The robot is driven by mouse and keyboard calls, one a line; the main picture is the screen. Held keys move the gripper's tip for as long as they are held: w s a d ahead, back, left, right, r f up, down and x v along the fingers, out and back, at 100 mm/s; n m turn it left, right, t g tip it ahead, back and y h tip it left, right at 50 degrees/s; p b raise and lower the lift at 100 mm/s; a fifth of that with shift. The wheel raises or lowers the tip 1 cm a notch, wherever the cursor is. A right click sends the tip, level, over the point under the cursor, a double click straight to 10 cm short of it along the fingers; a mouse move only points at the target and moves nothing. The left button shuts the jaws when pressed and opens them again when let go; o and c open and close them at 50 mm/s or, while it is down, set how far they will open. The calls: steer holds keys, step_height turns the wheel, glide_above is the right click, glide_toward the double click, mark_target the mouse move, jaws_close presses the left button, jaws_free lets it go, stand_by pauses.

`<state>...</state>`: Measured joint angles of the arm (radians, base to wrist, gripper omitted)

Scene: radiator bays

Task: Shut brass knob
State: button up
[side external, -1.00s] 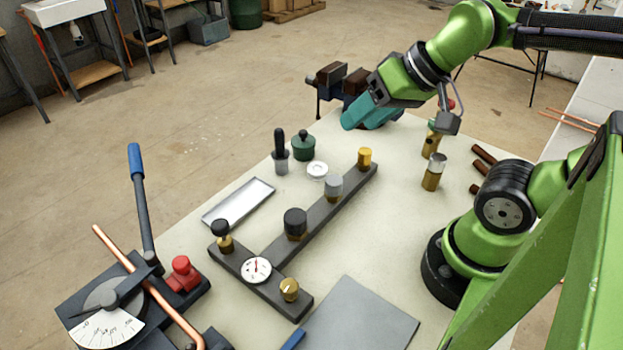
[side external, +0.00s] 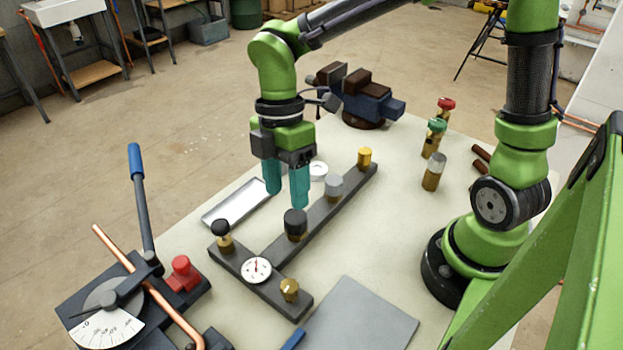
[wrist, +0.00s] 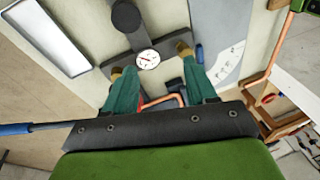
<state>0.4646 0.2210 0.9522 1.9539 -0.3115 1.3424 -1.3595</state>
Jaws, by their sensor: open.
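The brass knob (side external: 289,289), with a pale mark on top, stands on the near end of the dark manifold's cross bar (side external: 261,290). It also shows in the wrist view (wrist: 184,48), beside the tip of one finger. My gripper (side external: 286,198) has teal fingers spread apart, pointing down, with nothing between them. In the side view it hangs above the manifold by the large black knob, up and back from the brass knob. The wrist view shows the fingers (wrist: 158,72) on either side of the gauge's line of sight. The fingertips look apart from the brass knob.
The white gauge (side external: 256,270), small black knob (side external: 221,230), large black knob (side external: 295,221), grey knob (side external: 334,186) and yellow knob (side external: 365,156) share the manifold. A tray (side external: 232,207), pipe bender (side external: 110,305) and grey mat (side external: 365,320) lie around it.

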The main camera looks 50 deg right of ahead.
steer(key=a+r+n+g, duration=0.1)
steer(key=a+r+n, duration=0.3)
steer(key=n, duration=0.9)
glide_toward(289, 285)
steer(key=shift+y, duration=0.3)
steer(key=x, duration=0.8)
steer(key=shift+s+d+f, duration=0.1)
steer(key=shift+d+f, duration=0.1)
steer(key=shift+f, duration=0.2)
steer(key=c, duration=1)
steer(key=shift+m+g, duration=0.3)
steer(key=shift+c, duration=0.2)
